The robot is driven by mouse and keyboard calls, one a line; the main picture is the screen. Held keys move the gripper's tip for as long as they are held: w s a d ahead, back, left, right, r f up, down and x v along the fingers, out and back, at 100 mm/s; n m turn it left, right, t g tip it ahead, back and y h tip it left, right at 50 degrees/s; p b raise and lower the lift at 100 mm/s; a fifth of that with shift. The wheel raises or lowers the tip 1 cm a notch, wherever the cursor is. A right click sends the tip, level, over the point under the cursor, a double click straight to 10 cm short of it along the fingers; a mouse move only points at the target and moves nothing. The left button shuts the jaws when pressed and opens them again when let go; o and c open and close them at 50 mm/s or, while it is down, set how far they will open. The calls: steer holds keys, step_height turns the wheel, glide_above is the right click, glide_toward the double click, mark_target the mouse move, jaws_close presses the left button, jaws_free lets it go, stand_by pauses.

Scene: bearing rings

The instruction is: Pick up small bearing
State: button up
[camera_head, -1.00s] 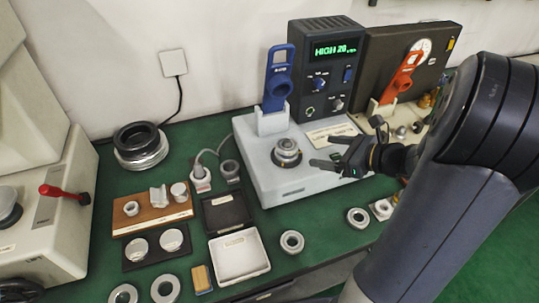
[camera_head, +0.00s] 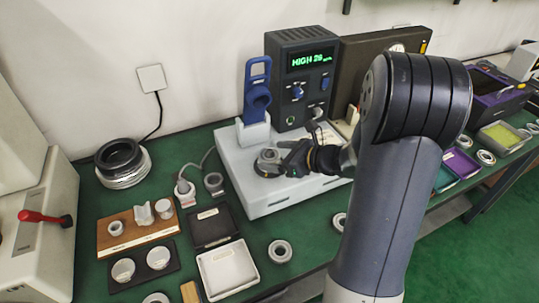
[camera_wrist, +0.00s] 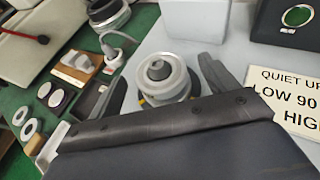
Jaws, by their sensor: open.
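A round metal spindle hub carrying a ring-shaped bearing (camera_head: 268,157) stands on the grey tester base (camera_head: 262,203). The wrist view shows the stepped silver ring (camera_wrist: 163,80) with a dark centre. My gripper (camera_head: 276,159) is open at the hub. In the wrist view one finger of my gripper (camera_wrist: 163,73) is on each side of the ring, and nothing is visibly clamped. The ring's lower front is hidden behind my gripper's body. Whether the fingers touch it, I cannot tell.
A blue handled tool (camera_head: 257,92) stands behind the hub beside the dark control box (camera_head: 300,75). A loose ring (camera_head: 280,251) lies in front of the base. A white tray (camera_head: 228,270), black tray (camera_head: 211,228) and wooden block (camera_head: 137,232) are left.

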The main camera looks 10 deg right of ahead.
steer(key=c, duration=1.2)
